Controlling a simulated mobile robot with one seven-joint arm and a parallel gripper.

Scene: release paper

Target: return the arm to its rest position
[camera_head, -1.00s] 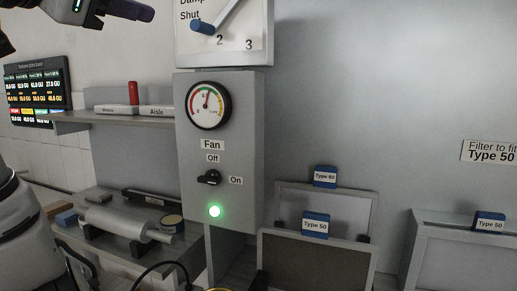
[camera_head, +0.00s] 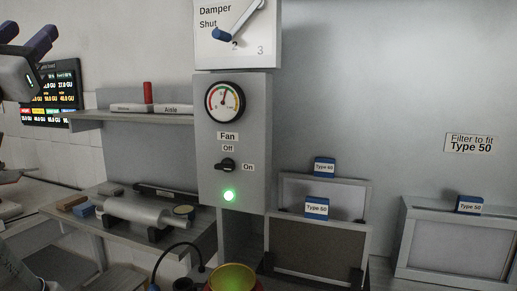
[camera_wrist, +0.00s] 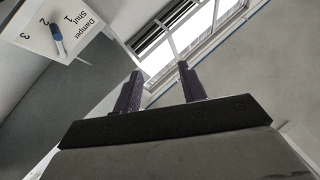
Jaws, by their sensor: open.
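My gripper (camera_head: 40,38) is at the upper left of the head view, with its two dark fingers spread and nothing between them. In the wrist view my gripper (camera_wrist: 157,92) also shows open and empty, its fingers pointing up toward a bright window. The fingers touch nothing that I can see. Most of my arm is outside the head view.
A grey fan box (camera_head: 232,150) carries a gauge (camera_head: 225,101), a black switch (camera_head: 225,165) and a lit green lamp (camera_head: 229,195). Above is the damper panel (camera_head: 262,45). A shelf (camera_head: 130,117), a bench and framed filters (camera_head: 322,245) stand nearby. A screen (camera_head: 62,92) is behind my gripper.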

